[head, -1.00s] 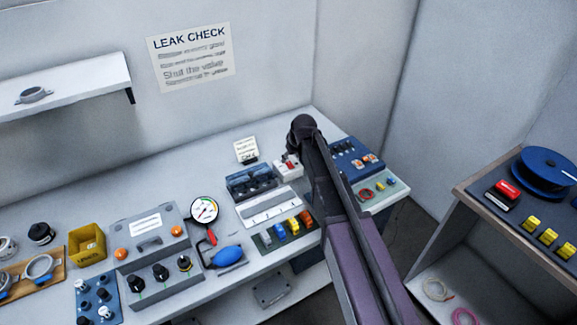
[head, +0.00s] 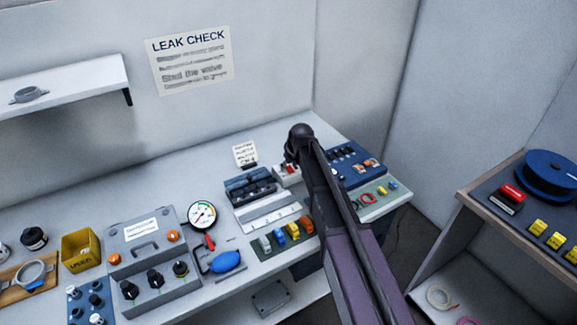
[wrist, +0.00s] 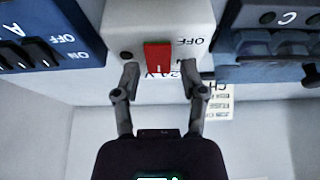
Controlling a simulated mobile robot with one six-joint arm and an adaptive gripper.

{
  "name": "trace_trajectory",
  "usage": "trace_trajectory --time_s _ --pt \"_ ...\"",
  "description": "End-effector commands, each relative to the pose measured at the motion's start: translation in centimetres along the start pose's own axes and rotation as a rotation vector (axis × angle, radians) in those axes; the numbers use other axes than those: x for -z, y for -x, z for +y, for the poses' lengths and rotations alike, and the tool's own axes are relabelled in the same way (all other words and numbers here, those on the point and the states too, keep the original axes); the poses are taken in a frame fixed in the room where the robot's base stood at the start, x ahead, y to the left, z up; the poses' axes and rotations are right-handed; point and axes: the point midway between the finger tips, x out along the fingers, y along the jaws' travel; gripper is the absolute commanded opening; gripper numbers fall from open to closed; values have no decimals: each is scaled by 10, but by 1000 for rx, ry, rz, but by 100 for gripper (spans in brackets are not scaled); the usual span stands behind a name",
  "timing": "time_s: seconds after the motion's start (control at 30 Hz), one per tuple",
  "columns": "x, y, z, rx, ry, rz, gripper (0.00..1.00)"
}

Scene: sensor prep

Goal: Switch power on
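The power switch is a red rocker (wrist: 158,57) on a white box (wrist: 120,27). The box shows the upside-down lettering OFF and a partly covered "24 V", with a small dark round spot beside the rocker. My gripper (wrist: 160,74) is open, one finger on each side of the rocker's lower end, with gaps between. Whether the tips touch the box cannot be told. In the head view the white box (head: 284,179) shows beside my arm on the bench, partly hidden by it. My gripper is hidden behind my arm there.
In the wrist view, a blue switch bank marked A (wrist: 55,20) stands left and a blue unit marked C (wrist: 265,75) stands right, both close to the box. A small printed card (head: 245,154) stands behind. The bench holds a grey case (head: 150,265) and a gauge (head: 201,215).

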Motion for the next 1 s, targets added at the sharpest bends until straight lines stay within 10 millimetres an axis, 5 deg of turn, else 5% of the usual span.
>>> trace_trajectory --time_s 0.03,0.13,0.47,1.0 --pt "0 0 0 0 0 0 27" --pt "0 0 0 0 0 0 0" --pt "2 0 0 2 1 -28 0" --pt "9 -7 -1 4 1 -353 0"
